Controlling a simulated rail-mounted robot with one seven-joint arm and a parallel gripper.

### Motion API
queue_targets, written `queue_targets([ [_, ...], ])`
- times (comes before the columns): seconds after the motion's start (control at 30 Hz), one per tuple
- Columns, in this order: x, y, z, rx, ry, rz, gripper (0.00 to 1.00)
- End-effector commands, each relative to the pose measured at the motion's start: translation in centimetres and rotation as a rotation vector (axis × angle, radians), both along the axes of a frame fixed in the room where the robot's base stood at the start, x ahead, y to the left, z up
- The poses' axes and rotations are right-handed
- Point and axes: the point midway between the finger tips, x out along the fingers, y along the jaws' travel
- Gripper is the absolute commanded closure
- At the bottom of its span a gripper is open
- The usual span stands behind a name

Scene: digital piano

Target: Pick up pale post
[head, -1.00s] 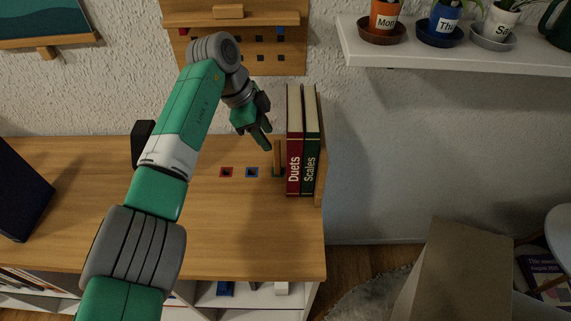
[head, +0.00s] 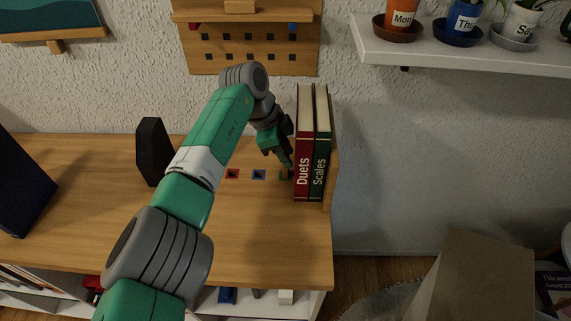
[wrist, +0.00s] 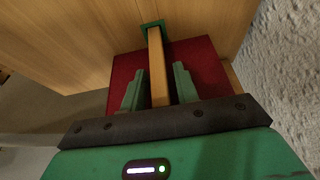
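The pale post (wrist: 157,68) is a slim wooden bar standing in a green-rimmed square socket (wrist: 152,27), beside the red book. In the wrist view it runs between the two green fingers of my gripper (wrist: 159,70). The fingers are open, one on each side, with a visible gap to the post. In the head view my gripper (head: 286,163) points down at the green socket, just left of the books, and largely hides the post.
Red "Duets" (head: 304,150) and green "Scales" (head: 321,150) books stand close on the right, against a wooden end piece (head: 331,165). Red (head: 232,174) and blue (head: 259,174) sockets lie to the left. A pegboard (head: 250,50) hangs behind; a plant shelf (head: 460,58) is upper right.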

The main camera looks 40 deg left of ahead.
Motion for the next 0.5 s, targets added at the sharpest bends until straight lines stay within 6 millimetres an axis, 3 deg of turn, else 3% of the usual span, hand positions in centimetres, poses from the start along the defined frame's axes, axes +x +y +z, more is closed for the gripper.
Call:
queue_targets([
  [0.03,-0.01,0.0,0.0,0.0,0.0,0.0,0.8],
  [0.13,-0.01,0.0,0.0,0.0,0.0,0.0,0.99],
  [0.5,0.0,-0.01,0.6,0.0,0.0,-0.001,1.0],
])
